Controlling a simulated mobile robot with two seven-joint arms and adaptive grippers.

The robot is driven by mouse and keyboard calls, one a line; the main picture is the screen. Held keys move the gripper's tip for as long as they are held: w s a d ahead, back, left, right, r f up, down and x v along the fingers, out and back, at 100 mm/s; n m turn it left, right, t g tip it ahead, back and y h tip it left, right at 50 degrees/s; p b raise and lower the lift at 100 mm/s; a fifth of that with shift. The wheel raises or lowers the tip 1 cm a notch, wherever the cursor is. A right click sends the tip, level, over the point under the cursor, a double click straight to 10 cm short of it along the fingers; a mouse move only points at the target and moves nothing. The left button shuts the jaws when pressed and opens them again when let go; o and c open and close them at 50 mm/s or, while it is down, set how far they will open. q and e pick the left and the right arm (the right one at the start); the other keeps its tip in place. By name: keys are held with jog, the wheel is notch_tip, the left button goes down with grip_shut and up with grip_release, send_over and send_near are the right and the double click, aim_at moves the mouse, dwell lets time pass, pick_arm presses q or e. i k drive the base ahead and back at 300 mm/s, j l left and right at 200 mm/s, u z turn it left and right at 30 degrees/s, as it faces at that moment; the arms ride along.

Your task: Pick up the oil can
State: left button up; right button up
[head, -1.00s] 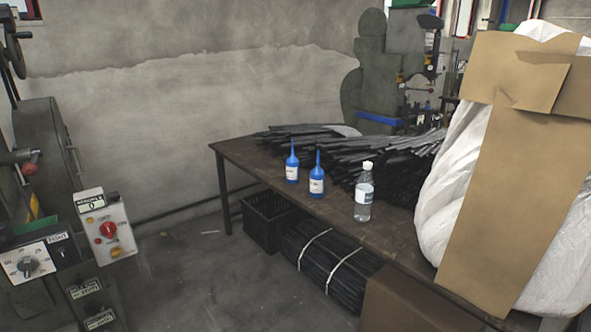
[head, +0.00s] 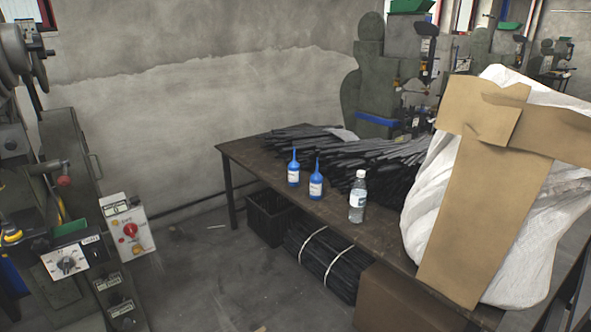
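Two small blue bottles with pointed spouts and white labels, which look like oil cans, stand upright near the front edge of a dark table (head: 243,155). The left oil can (head: 293,172) is a little farther from me than the right oil can (head: 316,185). A gap separates the two. Neither of my grippers shows in the head view, so nothing is seen touching either can.
A clear bottle (head: 357,202) stands right of the cans. Black strips (head: 385,158) lie behind them. A white sack with cardboard (head: 480,190) fills the table's right end. A machine with a control box (head: 128,228) stands left. Floor (head: 210,270) between is mostly clear.

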aim_at(294, 167)
jog(key=i+j+z, duration=0.1)
jog(key=z, duration=0.4)
jog(key=i+j+z, duration=0.1)
jog(key=z, duration=0.35)
jog(key=i+j+z, duration=0.15)
jog(key=j, duration=0.15)
jog(key=i+j+z, duration=0.2)
jog(key=j+z, duration=0.15)
jog(key=j, duration=0.25)
